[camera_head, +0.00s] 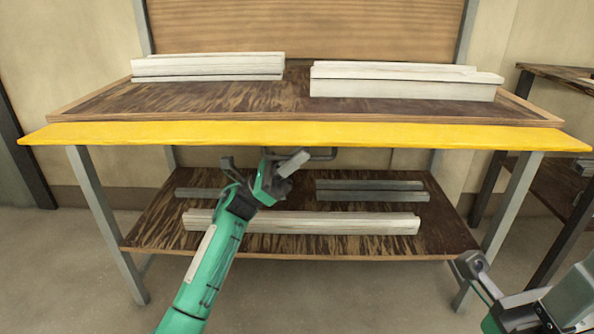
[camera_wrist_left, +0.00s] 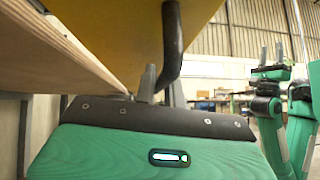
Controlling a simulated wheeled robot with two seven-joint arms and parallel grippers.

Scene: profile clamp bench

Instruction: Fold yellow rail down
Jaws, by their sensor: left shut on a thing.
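The yellow rail (camera_head: 400,134) runs along the whole front edge of the workbench, raised and roughly level with its top. A dark bent handle (camera_head: 322,156) hangs under its middle; it also shows in the left wrist view (camera_wrist_left: 173,45), below the rail's yellow underside (camera_wrist_left: 120,35). My left gripper (camera_head: 278,160) is under the rail, shut on the handle at its left part. In the left wrist view its fingers (camera_wrist_left: 149,85) are at the handle, the grip partly hidden by the gripper body. My right gripper (camera_head: 470,265) is at lower right, away from the rail; its jaws are unclear.
Pale profiles (camera_head: 208,67) lie on the bench top (camera_head: 200,97) in two groups. The lower shelf (camera_head: 150,228) holds a long pale profile (camera_head: 300,223) and grey ones (camera_head: 370,190). Bench legs (camera_head: 105,220) stand at both sides. Another bench (camera_head: 555,200) is at the right.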

